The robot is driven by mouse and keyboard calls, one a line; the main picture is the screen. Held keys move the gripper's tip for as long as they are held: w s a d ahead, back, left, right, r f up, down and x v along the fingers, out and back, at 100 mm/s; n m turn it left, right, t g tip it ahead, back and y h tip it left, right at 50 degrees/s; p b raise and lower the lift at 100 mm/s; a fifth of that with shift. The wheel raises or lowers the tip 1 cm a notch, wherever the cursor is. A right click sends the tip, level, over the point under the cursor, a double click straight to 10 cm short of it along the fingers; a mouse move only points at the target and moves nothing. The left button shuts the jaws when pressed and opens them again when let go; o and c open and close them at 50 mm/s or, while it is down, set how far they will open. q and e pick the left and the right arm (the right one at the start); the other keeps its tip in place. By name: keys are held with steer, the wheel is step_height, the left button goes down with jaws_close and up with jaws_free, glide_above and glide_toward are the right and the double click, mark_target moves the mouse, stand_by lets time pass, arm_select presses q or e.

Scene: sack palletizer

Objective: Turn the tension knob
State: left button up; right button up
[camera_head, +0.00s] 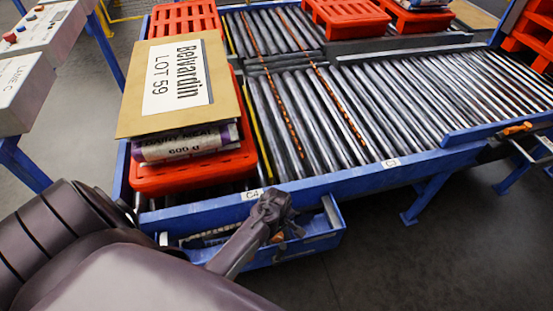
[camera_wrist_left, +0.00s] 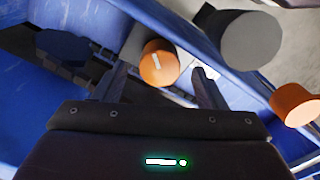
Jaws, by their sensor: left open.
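An orange round knob (camera_wrist_left: 158,64) with a white mark on its face shows in the left wrist view. It appears between the two fingertips of my left gripper (camera_wrist_left: 163,80), which is open; I cannot tell whether the fingers touch it. In the head view my left gripper (camera_head: 277,212) is at the front edge of the blue conveyor frame, near the C4 label. A bit of orange (camera_head: 277,238) shows just below it, mostly hidden by the gripper. My right gripper is in neither view.
A second orange cylinder (camera_wrist_left: 296,104) and a grey cylinder (camera_wrist_left: 246,46) stand right of the knob. The blue frame (camera_head: 350,181) borders the rollers. A red pallet (camera_head: 190,174) carries sacks under a cardboard sheet (camera_head: 130,118). Floor at lower right is clear.

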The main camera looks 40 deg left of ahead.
mark_target(277, 237)
arm_select(q)
steer(key=shift+f, duration=1.55)
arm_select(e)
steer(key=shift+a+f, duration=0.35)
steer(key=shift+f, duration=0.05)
arm_select(q)
steer(key=shift+c, duration=0.5)
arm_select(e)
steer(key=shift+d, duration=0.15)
arm_select(q)
steer(key=c, duration=0.9)
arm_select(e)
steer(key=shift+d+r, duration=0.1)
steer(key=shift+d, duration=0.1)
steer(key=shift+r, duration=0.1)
